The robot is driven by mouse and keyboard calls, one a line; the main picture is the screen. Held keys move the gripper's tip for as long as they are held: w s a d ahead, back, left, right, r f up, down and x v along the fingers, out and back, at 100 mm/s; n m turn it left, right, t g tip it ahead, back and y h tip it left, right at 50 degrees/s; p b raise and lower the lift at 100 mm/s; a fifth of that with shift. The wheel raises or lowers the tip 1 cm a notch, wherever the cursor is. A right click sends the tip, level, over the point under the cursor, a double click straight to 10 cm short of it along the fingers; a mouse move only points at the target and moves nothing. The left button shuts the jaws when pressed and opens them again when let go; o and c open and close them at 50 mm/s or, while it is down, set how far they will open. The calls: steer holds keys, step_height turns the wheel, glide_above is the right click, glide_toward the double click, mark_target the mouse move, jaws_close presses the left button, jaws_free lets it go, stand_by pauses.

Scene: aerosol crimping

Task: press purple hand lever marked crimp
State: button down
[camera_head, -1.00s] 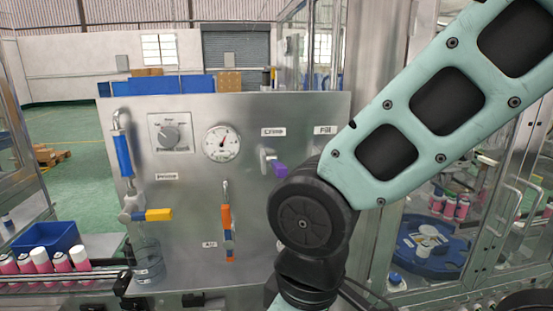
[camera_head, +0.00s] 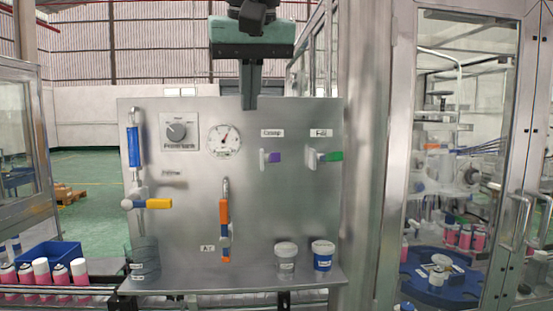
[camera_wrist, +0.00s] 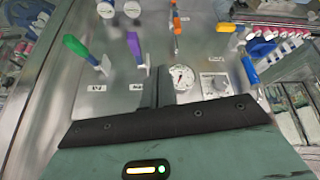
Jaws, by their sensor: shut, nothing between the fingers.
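The purple hand lever (camera_head: 274,158) sticks out of the steel panel below a label reading Crimp (camera_head: 272,133). It also shows in the wrist view (camera_wrist: 134,46), where the panel appears upside down. My gripper (camera_head: 250,105) hangs fingers-down at the top edge of the panel, above and a little left of the purple lever. Its fingers are shut and empty. In the wrist view the fingertips (camera_wrist: 158,70) lie between the purple lever and the gauge; no contact with the lever is visible.
A green lever (camera_head: 330,156) is right of the purple one. A gauge (camera_head: 224,141), a dial (camera_head: 177,131), an orange lever (camera_head: 225,218), a yellow lever (camera_head: 158,203) and a blue handle (camera_head: 134,146) are to the left. Two cups (camera_head: 286,257) (camera_head: 323,255) stand on the lower ledge.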

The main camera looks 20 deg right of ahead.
steer(key=s+d+r+m+b, duration=0.1)
steer(key=d+r+m, duration=0.1)
steer(key=r, duration=0.3)
steer(key=shift+s+d+r+m+t+h, duration=0.2)
steer(key=shift+d+m+t+h, duration=0.2)
steer(key=shift+d, duration=0.5)
steer(key=shift+f, duration=0.1)
steer(key=p, duration=0.1)
glide_above(271, 159)
steer(key=w+d, duration=0.2)
steer(key=f, duration=0.8)
steer(key=shift+w+a+f, duration=0.1)
steer(key=shift+w+a, duration=0.1)
steer(key=shift+a, duration=0.05)
steer(key=shift+s+f, duration=0.25)
steer(key=shift+f, duration=0.8)
steer(key=shift+s+a+f+p, duration=0.15)
steer(key=shift+f+p, duration=0.3)
steer(key=shift+f, duration=0.5)
steer(key=shift+f, duration=0.1)
